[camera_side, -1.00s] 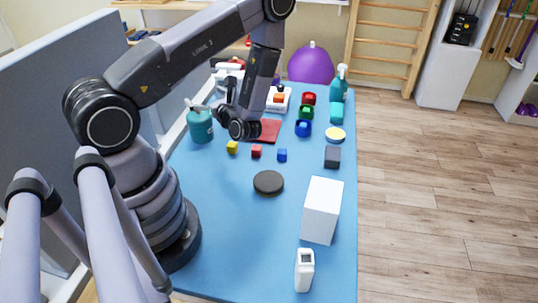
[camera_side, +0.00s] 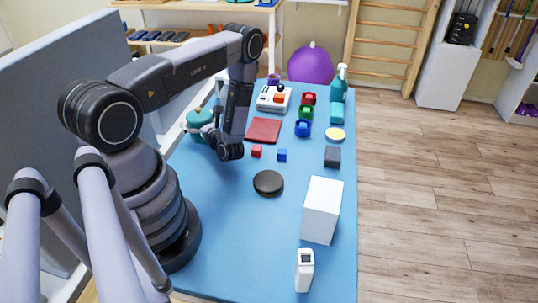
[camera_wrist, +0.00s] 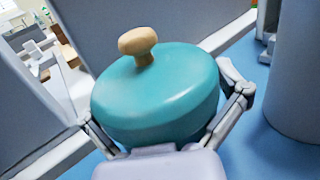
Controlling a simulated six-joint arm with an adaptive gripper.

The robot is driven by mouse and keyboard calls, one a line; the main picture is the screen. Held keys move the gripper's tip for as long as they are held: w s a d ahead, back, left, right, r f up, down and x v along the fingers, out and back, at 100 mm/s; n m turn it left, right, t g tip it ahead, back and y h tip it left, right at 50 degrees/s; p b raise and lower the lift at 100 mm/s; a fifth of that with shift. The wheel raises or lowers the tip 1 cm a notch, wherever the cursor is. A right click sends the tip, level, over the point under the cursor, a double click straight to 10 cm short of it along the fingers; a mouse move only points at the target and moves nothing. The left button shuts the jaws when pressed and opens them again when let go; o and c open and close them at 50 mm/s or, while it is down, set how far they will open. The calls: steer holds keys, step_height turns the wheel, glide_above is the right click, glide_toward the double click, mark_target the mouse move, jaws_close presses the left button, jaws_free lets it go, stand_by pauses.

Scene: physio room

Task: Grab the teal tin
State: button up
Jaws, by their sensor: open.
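The teal tin (camera_wrist: 155,97) is round with a wooden knob on its lid. It fills the middle of the wrist view and stands upright between the fingers of my gripper (camera_wrist: 165,115). The fingers are open, one on the tin's left and one on its right; I cannot tell whether either touches it. In the side view the tin (camera_side: 198,119) shows at the mat's left edge, partly hidden behind my arm. The fingers are mostly hidden there.
A red pad (camera_side: 263,130), a small red cube (camera_side: 257,151) and a blue cube (camera_side: 282,155) lie right of my arm. A dark disc (camera_side: 268,183) and a white box (camera_side: 322,210) are nearer. A grey partition (camera_side: 70,120) borders the left.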

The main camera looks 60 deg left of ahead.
steer(key=c, duration=1.1)
steer(key=shift+r, duration=0.15)
